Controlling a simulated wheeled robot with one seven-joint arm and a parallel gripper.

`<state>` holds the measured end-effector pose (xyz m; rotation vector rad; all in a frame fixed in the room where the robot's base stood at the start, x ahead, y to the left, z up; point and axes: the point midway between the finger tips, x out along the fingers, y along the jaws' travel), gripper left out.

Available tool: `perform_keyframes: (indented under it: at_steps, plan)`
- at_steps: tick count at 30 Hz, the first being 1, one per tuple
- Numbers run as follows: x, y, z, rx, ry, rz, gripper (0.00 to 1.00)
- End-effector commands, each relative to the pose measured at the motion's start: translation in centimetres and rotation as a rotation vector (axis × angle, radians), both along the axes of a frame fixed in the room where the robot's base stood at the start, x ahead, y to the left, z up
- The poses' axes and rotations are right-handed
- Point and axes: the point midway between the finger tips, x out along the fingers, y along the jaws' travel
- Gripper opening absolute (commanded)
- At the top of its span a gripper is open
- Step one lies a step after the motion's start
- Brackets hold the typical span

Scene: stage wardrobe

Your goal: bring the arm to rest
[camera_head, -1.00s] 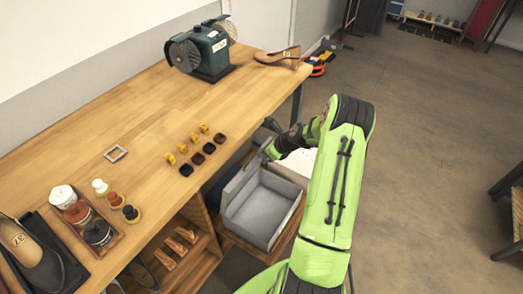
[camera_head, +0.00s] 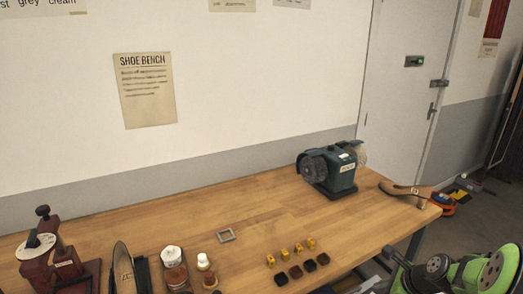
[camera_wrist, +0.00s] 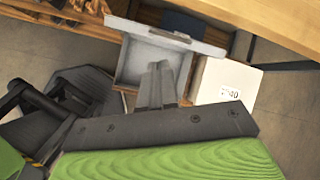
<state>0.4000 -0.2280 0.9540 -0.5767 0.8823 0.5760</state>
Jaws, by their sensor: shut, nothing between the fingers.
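My gripper (camera_wrist: 160,68) shows in the wrist view with its two grey fingers together and nothing between them. It points toward an open grey tray or drawer (camera_wrist: 131,62) below the bench edge. From this view I cannot tell how far apart they are. In the head view, part of my green arm (camera_head: 478,275) shows at the lower right, beyond the bench's right end. The gripper's fingers cannot be made out there.
A white box (camera_wrist: 228,82) stands beside the tray. Floor (camera_wrist: 290,110) shows at right in the wrist view.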

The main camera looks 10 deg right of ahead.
Motion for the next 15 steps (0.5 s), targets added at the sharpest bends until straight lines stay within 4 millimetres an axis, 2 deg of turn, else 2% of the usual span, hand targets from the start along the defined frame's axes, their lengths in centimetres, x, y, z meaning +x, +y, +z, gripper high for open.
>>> perform_keyframes:
  at_steps: [1, 4, 6, 8, 12, 15]
  plan:
    - [0.0, 3.1, 3.0, -0.131, -0.004, 0.182, 0.00]
    - [-1.7, 8.3, 7.5, -0.371, -0.006, 0.532, 0.00]
    - [-3.6, 11.6, 10.3, -0.526, -0.016, 0.767, 0.00]
    - [-5.6, 14.2, 12.4, -0.653, -0.030, 0.963, 0.00]
    - [-11.8, 19.1, 16.1, -0.920, -0.087, 1.394, 0.00]
    - [-16.4, 21.2, 17.3, -1.081, -0.145, 1.667, 0.00]
